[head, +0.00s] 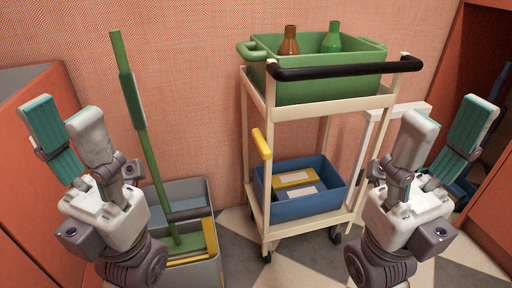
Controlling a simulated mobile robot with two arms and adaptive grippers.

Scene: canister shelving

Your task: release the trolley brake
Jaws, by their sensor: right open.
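A cream trolley (319,113) stands against the wall in the middle of the head view, with a black push handle (345,68) on top. A yellow lever (262,143) sits on its front left post, tilted; whether this is the brake is not marked. My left gripper (65,114) is open and empty, well left of the trolley and apart from it. My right gripper (447,118) is open and empty, at the trolley's right side, nearer to me. It hides part of the trolley's lower right side.
The trolley's green upper bin (320,89) holds a brown bottle (289,41) and a green bottle (332,38). Its blue lower bin (300,205) holds boxes. A grey bucket (192,190) with a green-handled mop (137,110) stands left. Orange cabinets flank both sides.

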